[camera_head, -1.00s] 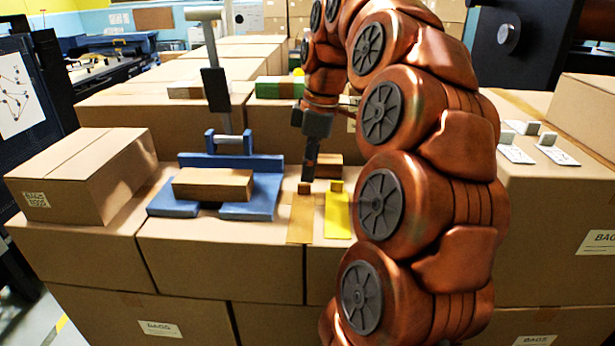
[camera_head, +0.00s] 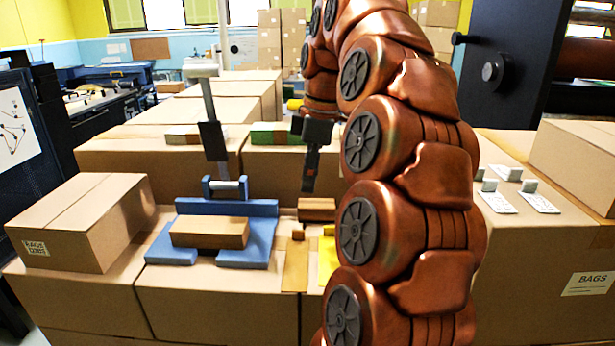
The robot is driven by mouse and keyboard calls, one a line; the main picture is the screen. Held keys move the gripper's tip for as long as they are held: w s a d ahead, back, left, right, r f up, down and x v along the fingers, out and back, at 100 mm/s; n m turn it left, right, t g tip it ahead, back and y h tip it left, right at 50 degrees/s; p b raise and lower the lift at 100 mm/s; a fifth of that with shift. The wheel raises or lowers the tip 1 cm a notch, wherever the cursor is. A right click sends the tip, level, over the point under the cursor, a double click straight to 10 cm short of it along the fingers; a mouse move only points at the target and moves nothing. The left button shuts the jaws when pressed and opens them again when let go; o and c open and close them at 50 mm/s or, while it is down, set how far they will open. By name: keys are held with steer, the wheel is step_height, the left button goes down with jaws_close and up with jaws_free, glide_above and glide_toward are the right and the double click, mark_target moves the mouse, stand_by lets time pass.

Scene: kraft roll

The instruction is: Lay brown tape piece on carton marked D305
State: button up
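The brown tape piece (camera_head: 295,270) lies flat on a carton top, hanging over its front edge, with a small brown block (camera_head: 298,232) at its far end. A yellow tape piece (camera_head: 327,255) lies just right of it, partly behind my arm. My gripper (camera_head: 309,188) points down, above and beyond the small block and apart from it. Its dark fingers show edge-on, so their opening cannot be told. I cannot make out D305 on any carton.
A blue holder (camera_head: 245,257) with a wooden block (camera_head: 209,233) and upright lever stands left of the tape. Another wooden block (camera_head: 317,209) lies near my gripper. White label plates (camera_head: 497,202) lie on the right carton. My arm hides the middle right.

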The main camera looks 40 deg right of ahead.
steer(key=shift+r, duration=0.1)
steer(key=s+a+f+m+g, duration=0.1)
steer(key=s+a+f+m, duration=0.15)
steer(key=a+f, duration=0.45)
steer(key=s+a+f+m+g, duration=0.1)
steer(key=s+a+f, duration=0.2)
steer(key=a, duration=0.7)
steer(key=s+a+f+m+g+h, duration=0.1)
steer(key=s+a+f+m, duration=0.4)
steer(key=s+f, duration=0.7)
steer(key=shift+s+a, duration=0.9)
steer(key=shift+s, duration=0.15)
steer(key=shift+o, duration=0.5)
steer(key=shift+s+f+m, duration=0.25)
steer(key=shift+f, duration=0.05)
steer(key=shift+s, duration=0.1)
